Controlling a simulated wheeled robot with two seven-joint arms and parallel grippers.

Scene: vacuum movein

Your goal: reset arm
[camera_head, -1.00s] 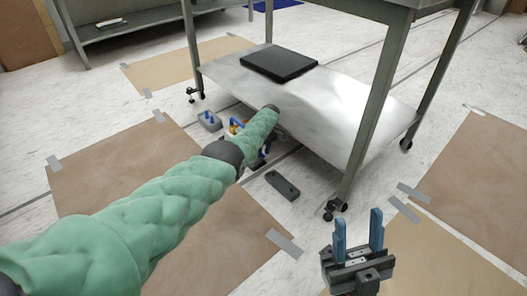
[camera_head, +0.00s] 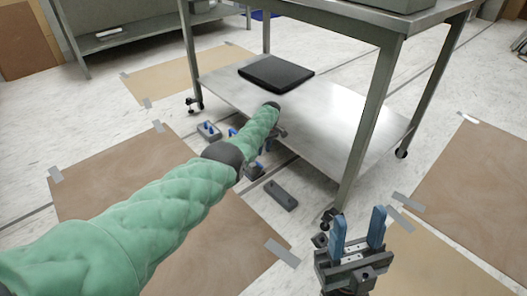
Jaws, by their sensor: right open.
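My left arm, in a green padded sleeve, reaches in from the lower left toward the cart's lower shelf. My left gripper (camera_head: 250,150) is mostly hidden behind the arm's end; small blue and dark parts show around it, and its jaw state is unclear. My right gripper (camera_head: 357,228) is at the lower right, with two blue fingers pointing up and apart. It is open, with nothing between the fingers.
A metal cart (camera_head: 310,115) on casters stands ahead, with a black flat case (camera_head: 276,72) on its lower shelf. A grey block with a blue part (camera_head: 209,130) and a dark grey bar (camera_head: 281,195) lie on the floor. Brown taped sheets (camera_head: 190,235) cover parts of the floor.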

